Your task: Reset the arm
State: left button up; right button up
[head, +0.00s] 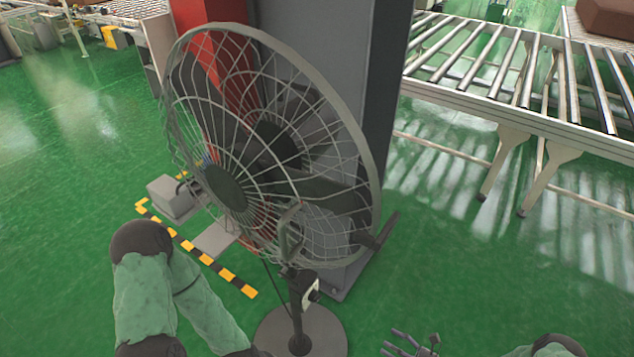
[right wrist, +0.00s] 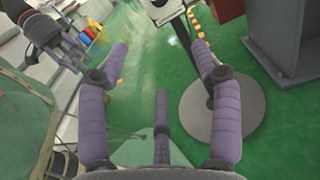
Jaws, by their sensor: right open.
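My right gripper (head: 410,346) shows at the bottom edge of the head view, low and to the right of the fan's foot. In the right wrist view its purple fingers (right wrist: 160,62) are spread wide, with nothing between them. My left arm, in a pale green sleeve, bends down at the lower left of the head view, and its hand is not visible there. My left gripper (right wrist: 60,42) shows at the upper left of the right wrist view, small and partly cut off, so its opening is unclear.
A large caged floor fan (head: 270,150) stands close in front, before a grey and red pillar (head: 335,60). Its round foot (right wrist: 222,112) lies just beyond my right fingers. A roller conveyor (head: 530,75) stands at right. Green floor is open at left.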

jog(key=s+a+f+n+g+h, duration=0.3)
jog(key=s+a+n+g+h, duration=0.4)
jog(key=s+a+n+g, duration=0.55)
jog(key=w+r+n+t+h, duration=0.1)
jog(key=n, duration=0.2)
jog(key=w+r+n+t+h, duration=0.1)
jog(key=n, duration=0.2)
jog(key=w+r+n+t+h, duration=0.1)
jog(key=r+n+h, duration=0.1)
jog(key=n, duration=0.1)
jog(key=shift+a+n, duration=0.2)
jog(key=shift+n, duration=0.15)
